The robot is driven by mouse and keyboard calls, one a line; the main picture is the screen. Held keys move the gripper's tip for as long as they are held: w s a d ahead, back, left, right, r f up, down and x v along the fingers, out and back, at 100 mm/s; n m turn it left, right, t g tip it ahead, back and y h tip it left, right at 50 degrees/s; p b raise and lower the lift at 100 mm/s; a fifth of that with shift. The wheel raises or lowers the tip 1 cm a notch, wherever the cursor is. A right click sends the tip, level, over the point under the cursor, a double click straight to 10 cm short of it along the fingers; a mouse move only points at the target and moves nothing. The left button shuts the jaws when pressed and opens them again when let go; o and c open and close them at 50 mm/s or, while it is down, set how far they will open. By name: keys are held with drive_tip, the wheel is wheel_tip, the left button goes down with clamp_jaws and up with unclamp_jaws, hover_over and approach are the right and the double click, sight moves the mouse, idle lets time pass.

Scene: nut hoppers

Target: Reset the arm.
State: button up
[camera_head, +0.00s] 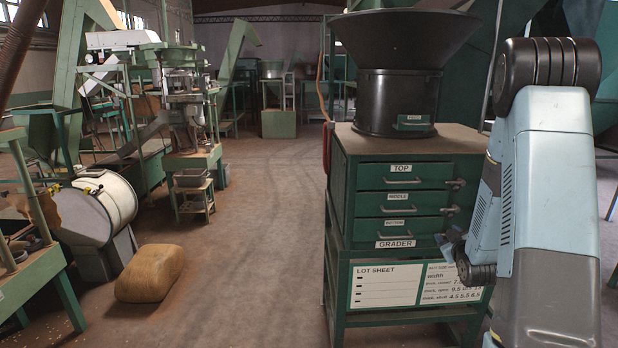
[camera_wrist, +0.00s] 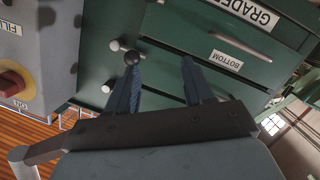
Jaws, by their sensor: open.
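My arm (camera_head: 548,190) stands folded at the right of the head view, in front of the right side of the green grader cabinet (camera_head: 341,210). In the wrist view my gripper (camera_wrist: 160,75) shows two blue fingers spread apart with nothing between them. They point at the cabinet's green drawer fronts (camera_wrist: 195,25), which appear tilted in that view.
A black hopper (camera_head: 400,100) sits on the cabinet, above drawers labelled TOP, MIDDLE and BOTTOM. A grey box with a red and yellow switch (camera_wrist: 12,83) is at the wrist view's left. A tan sack (camera_head: 150,273) lies on the floor. The middle aisle is clear.

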drive_tip(key=s+a+r+m+g, duration=0.25)
drive_tip(key=s+a+r, duration=0.25)
drive_tip(key=r, duration=0.3)
drive_tip(key=s+a+r+m+g, duration=0.1)
drive_tip(key=s+a+r+g, duration=0.2)
drive_tip(key=s+a+r, duration=0.4)
drive_tip(key=s+a+r+g, duration=0.1)
drive_tip(key=s+a+r, duration=0.1)
drive_tip(key=s, duration=0.6)
drive_tip(key=s+a+r+m+g+y, duration=0.1)
drive_tip(key=s+a+r+g, duration=0.1)
drive_tip(key=s, duration=0.5)
drive_tip(key=s+a+r+g+y, duration=0.1)
drive_tip(key=s+a+r, duration=0.2)
drive_tip(key=s, duration=0.5)
drive_tip(key=shift+s+r+g, duration=0.25)
drive_tip(key=shift+s+g, duration=0.05)
drive_tip(key=shift+g, duration=0.05)
drive_tip(key=shift+m, duration=0.25)
